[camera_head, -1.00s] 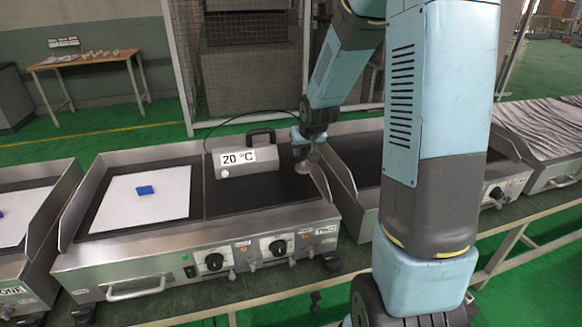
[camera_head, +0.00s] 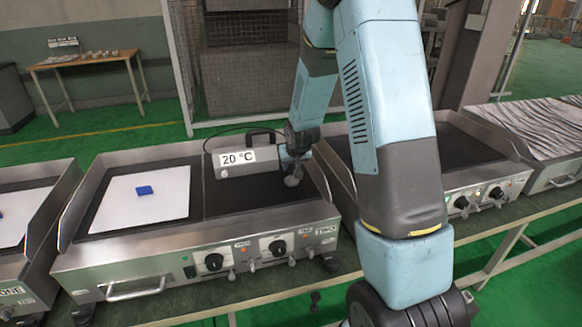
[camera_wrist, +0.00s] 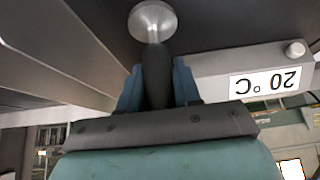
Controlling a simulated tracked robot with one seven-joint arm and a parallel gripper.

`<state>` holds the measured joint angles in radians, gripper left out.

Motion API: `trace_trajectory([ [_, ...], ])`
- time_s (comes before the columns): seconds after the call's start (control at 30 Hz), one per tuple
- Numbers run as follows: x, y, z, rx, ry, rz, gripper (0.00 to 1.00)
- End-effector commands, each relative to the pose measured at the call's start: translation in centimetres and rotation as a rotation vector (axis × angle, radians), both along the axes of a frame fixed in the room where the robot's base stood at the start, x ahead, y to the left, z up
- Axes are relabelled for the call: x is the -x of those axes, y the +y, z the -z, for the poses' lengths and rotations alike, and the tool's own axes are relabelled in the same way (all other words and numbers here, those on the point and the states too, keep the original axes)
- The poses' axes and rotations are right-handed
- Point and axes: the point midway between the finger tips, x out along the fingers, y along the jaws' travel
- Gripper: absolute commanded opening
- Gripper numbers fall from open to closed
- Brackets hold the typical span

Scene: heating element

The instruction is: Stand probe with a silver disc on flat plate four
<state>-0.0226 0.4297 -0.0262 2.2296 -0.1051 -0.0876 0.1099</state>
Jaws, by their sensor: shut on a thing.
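My gripper (camera_head: 297,155) is shut on the dark handle of the probe (camera_wrist: 157,75), seen between its two fingers in the wrist view. The probe's silver disc (camera_head: 293,181) points down at the right dark plate (camera_head: 240,196) of the unit marked TWO. I cannot tell whether the disc touches that plate. The disc also shows in the wrist view (camera_wrist: 153,20). A grey box reading 20 °C (camera_head: 246,168) stands just left of the gripper. No label for plate four is readable.
A white sheet with a blue block (camera_head: 145,190) covers the left half of unit TWO. Unit ONE (camera_head: 30,215) is at left. Right of TWO stands a dark-plated unit (camera_head: 455,140), partly behind my arm, then a striped plate (camera_head: 540,125). Raised metal side walls separate the units.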

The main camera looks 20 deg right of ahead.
Motion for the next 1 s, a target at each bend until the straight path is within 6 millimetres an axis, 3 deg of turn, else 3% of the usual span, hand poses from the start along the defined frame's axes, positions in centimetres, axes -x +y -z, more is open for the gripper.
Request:
trace_trajectory([
  [0.1,0.0,0.05,0.95,0.0,0.0,-0.001,0.0],
  [0.43,0.02,0.08,1.15,0.0,-0.001,-0.001,0.0],
  [0.47,0.02,0.07,1.12,0.0,-0.001,-0.001,0.35],
  [0.5,0.02,0.08,1.1,0.0,-0.001,-0.001,0.39],
  [0.7,0.02,0.08,1.1,0.0,-0.001,-0.001,0.58],
  [1.0,0.01,0.08,0.87,0.0,-0.002,-0.001,0.58],
])
